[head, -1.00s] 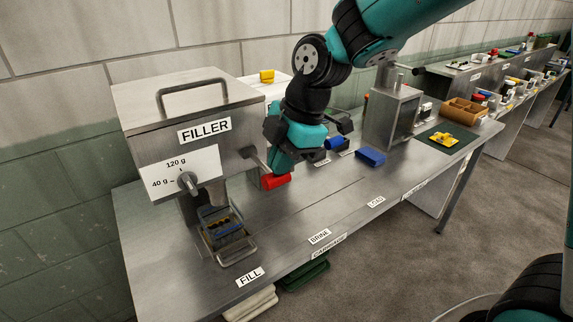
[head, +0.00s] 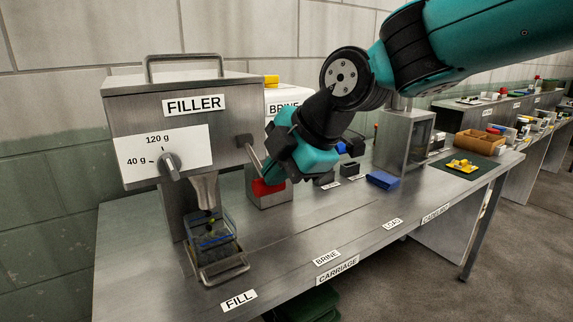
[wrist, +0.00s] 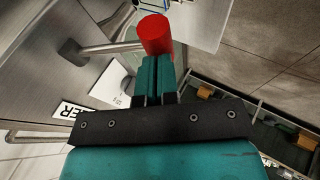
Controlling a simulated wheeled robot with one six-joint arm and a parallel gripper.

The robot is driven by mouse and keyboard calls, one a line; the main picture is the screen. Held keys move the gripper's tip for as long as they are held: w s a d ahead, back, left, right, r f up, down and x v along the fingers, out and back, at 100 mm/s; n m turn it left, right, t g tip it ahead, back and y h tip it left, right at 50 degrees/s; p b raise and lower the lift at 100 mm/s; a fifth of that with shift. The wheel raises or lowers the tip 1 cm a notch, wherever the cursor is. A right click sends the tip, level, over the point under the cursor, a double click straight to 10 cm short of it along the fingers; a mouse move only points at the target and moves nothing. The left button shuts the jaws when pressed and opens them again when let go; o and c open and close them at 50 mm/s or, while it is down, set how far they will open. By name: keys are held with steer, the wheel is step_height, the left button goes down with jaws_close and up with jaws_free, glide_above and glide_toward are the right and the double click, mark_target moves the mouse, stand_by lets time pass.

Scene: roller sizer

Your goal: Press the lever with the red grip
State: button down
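The steel filler (head: 145,110) stands at the left of the bench. Its lever rod (head: 255,155) slopes down from the filler's right side to a red grip (head: 263,188). My teal gripper (head: 272,177) is at the grip, coming from above, and hides part of it. In the wrist view the red cylinder (wrist: 157,33) lies right at the tips of my fingers (wrist: 158,62), which are together with nothing between them. The tips look to be touching the grip, but a small gap cannot be ruled out.
A small wire-handled holder (head: 215,250) with a clear container sits under the filler's nozzle. A white BRINE unit (head: 290,100) is behind my gripper. A blue block (head: 382,180) lies to the right. The bench front is mostly clear.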

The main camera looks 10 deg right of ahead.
steer(key=shift+f+t+b, duration=0.4)
steer(key=shift+f+b, duration=0.3)
steer(key=shift+b, duration=0.45)
steer(key=shift+y, duration=0.3)
steer(key=a+v, duration=0.1)
steer(key=v, duration=1.3)
steer(key=shift+s+r, duration=0.2)
steer(key=shift+s, duration=0.15)
steer(key=s+d+f+m+g+h+p, duration=0.1)
steer(key=s+d+f+m+g, duration=0.1)
steer(key=s+f+m, duration=0.5)
steer(key=s+d+f+m+g+h+p, duration=0.1)
steer(key=s+d+f+m+g+p, duration=0.1)
steer(key=s+f+m, duration=0.5)
step_height(320, 180, down, 3)
steer(key=m+g, duration=0.1)
steer(key=m, duration=0.1)
steer(key=shift+s+d+m, duration=0.3)
steer(key=shift+d+m, duration=0.05)
steer(key=shift+m, duration=0.05)
